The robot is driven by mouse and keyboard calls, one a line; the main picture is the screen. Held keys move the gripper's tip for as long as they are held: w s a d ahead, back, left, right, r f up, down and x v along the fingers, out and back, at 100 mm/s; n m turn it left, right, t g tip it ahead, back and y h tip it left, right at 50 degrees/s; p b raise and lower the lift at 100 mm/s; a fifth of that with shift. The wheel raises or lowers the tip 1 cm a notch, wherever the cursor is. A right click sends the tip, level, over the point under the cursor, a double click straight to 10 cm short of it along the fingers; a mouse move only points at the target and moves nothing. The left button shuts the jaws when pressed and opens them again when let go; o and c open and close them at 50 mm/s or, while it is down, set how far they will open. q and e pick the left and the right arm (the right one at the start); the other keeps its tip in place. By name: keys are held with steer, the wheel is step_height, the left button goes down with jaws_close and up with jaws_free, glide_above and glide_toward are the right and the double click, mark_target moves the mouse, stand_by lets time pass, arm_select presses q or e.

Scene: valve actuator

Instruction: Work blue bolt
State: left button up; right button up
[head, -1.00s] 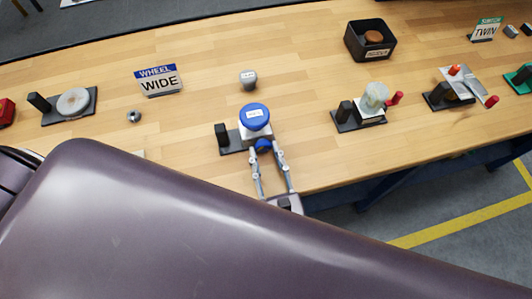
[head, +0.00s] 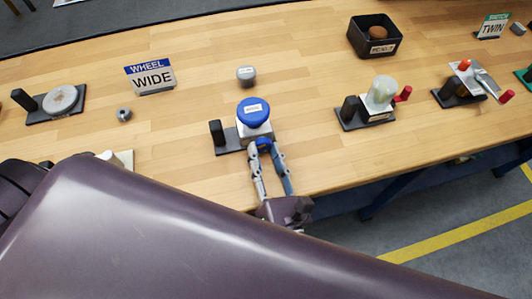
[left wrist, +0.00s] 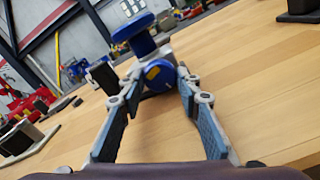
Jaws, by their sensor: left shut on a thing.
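A blue bolt (head: 264,143) with a round head sits on the front of a light block. In the left wrist view the bolt head (left wrist: 158,75) is a blue disc with a yellow mark. A large blue knob with a white label (head: 253,111) tops the same block; it also shows in the left wrist view (left wrist: 134,30). My left gripper (head: 263,149) reaches in from the front edge, its two fingers shut on either side of the bolt head. The fingertips partly hide the bolt. My right gripper is out of view.
The block's dark base has a black post (head: 217,132) just left of the knob. A small grey cap (head: 246,75) lies behind. A pale-knobbed fixture (head: 380,95) and a black bin (head: 375,37) stand right. My purple arm fills the foreground.

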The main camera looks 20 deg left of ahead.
arm_select(q)
steer(key=o, duration=1.2)
steer(key=shift+c, duration=0.2)
steer(key=shift+n, duration=0.3)
